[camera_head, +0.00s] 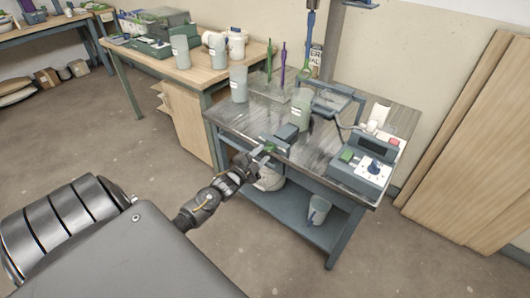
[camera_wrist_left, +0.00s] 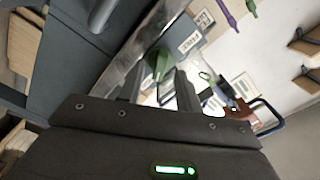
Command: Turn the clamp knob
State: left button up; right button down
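A green clamp knob (camera_head: 270,147) sits at the front edge of the grey metal worktable (camera_head: 336,183), beside a dark block-like clamp body (camera_head: 287,132). In the left wrist view the green knob (camera_wrist_left: 157,62) lies between the tips of two dark fingers. My left gripper (camera_head: 257,160) reaches the table's front edge, right at the knob. In the wrist view my left gripper (camera_wrist_left: 160,75) is open, with its fingers apart on either side of the knob. I cannot tell whether they touch it. My right gripper is not in view.
A control box (camera_head: 365,168) with a dial and green button stands on the table's right end. Grey-green cups (camera_head: 238,84) and upright tools (camera_head: 283,62) stand farther back. A white bucket (camera_head: 268,178) is under the tabletop, and a cup (camera_head: 318,210) sits on the lower shelf.

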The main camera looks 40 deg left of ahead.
pick_arm(q)
jog(key=shift+w, duration=1.25)
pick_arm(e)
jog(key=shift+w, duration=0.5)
pick_arm(q)
jog(key=shift+c, duration=0.6)
grip_shut()
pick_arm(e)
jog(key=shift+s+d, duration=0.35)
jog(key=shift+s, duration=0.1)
